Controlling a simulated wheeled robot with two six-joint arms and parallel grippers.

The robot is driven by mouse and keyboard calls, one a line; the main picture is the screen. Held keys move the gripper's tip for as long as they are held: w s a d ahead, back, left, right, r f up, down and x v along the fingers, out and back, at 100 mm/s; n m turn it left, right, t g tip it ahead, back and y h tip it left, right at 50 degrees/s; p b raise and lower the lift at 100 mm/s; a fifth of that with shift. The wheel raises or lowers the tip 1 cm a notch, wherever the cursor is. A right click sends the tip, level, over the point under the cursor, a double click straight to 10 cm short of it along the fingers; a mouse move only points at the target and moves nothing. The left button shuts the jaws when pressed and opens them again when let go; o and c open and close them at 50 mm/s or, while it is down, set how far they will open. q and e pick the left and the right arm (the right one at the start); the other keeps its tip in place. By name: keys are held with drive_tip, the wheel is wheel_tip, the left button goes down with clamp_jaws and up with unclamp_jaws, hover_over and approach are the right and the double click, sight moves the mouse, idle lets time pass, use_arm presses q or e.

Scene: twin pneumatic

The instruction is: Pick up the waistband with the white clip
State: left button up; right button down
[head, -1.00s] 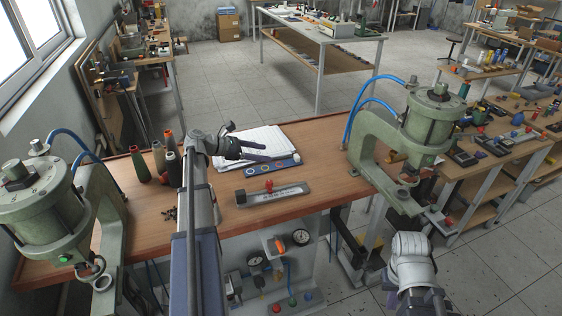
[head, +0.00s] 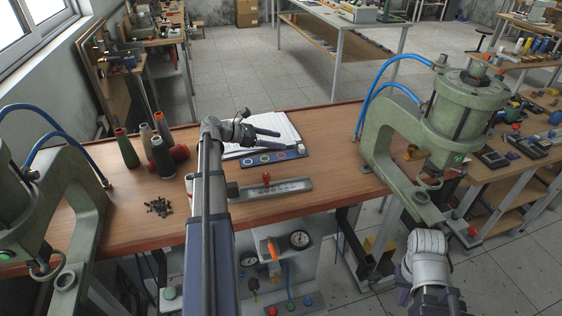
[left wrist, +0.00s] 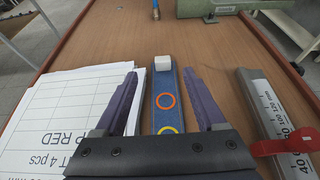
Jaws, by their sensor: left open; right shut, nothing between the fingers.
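The waistband is a blue strip with coloured rings (head: 262,159), lying flat on the bench along the front edge of the white papers. A white clip (head: 301,149) sits on its right end. In the left wrist view the strip (left wrist: 164,112) runs away between my fingers, with the white clip (left wrist: 162,62) at its far end just past the fingertips. My left gripper (head: 273,137) is open and empty above the papers and strip; part of the strip is hidden behind its palm in the wrist view. My right gripper (head: 432,303) is shut and empty, low in front of the bench.
A metal ruler fixture with a red knob (head: 276,188) lies in front of the strip. White papers (head: 250,148) lie beside it. Thread cones (head: 127,149) and small dark pieces (head: 159,208) are at left. Green presses stand at left (head: 70,200) and right (head: 395,140).

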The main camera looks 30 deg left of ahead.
sight(299, 149)
use_arm(q)
drive_tip(key=shift+f+b, duration=0.85)
drive_tip(key=shift+f, duration=0.35)
drive_tip(key=shift+b+x, duration=1.4)
drive_tip(key=shift+x, duration=2.25)
drive_tip(key=shift+w+d+f, duration=0.1)
drive_tip(key=shift+d, duration=0.25)
drive_tip(key=shift+c, duration=0.4)
drive_tip(key=c, duration=1)
drive_tip(key=shift+o, duration=0.2)
